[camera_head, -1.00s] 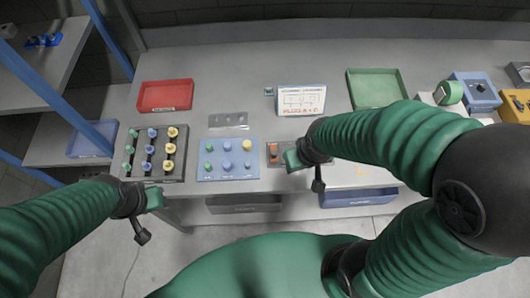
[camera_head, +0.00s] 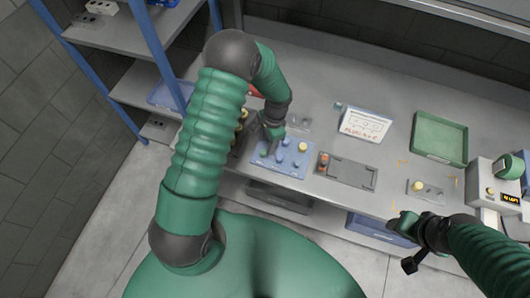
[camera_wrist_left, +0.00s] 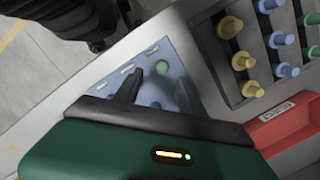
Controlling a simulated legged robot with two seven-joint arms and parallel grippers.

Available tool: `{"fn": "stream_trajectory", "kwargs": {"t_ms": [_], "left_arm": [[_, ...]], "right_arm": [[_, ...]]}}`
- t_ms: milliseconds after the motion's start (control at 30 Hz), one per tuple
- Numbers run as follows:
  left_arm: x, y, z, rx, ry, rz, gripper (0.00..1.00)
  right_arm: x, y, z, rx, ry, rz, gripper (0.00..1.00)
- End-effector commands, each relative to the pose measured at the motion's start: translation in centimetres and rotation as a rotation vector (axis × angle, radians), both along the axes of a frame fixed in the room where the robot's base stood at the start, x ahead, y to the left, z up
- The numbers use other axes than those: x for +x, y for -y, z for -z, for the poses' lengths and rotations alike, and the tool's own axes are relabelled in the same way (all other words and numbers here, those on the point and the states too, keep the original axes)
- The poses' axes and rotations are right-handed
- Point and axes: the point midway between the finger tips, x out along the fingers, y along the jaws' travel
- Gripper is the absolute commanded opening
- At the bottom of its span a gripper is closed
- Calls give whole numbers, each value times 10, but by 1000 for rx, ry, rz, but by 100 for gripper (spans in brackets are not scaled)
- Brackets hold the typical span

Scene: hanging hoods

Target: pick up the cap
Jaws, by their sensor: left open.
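A blue plate (camera_head: 282,167) on the bench carries several round caps: a yellow cap (camera_head: 303,147), several blue caps (camera_head: 280,157) and green at its left side. My left gripper (camera_head: 270,134) reaches down over the plate's upper left part. In the left wrist view my left gripper (camera_wrist_left: 157,85) is open, its dark fingers pointing at the blue plate (camera_wrist_left: 148,63). A green cap (camera_wrist_left: 175,68) shows just beyond and between the fingertips, with nothing held. My right gripper (camera_head: 407,226) is at the bench's front edge; its jaws are too small to read.
A grey rack with yellow pegs (camera_wrist_left: 243,61), blue and green ones stands beside the plate in the wrist view. A grey panel (camera_head: 347,174), a white sign (camera_head: 365,124) and a green tray (camera_head: 439,138) are to the right.

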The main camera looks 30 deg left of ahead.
Motion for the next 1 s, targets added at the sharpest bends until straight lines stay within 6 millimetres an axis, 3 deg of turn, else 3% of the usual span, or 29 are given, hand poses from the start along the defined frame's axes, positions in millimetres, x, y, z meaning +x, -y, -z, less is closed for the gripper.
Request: {"fn": "stream_trajectory", "kwargs": {"t_ms": [267,400,600,1000], "left_arm": [[-10,1,34,3,-4,0,47],[-11,2,53,6,1,-1,47],[-10,0,56,4,3,-1,47],[-11,-3,57,3,1,-2,0]], "right_arm": [[0,0,-23,0,0,-1,54],[0,0,-24,0,0,-1,54],[0,0,-23,0,0,0,54],[0,0,-23,0,0,-1,54]]}}
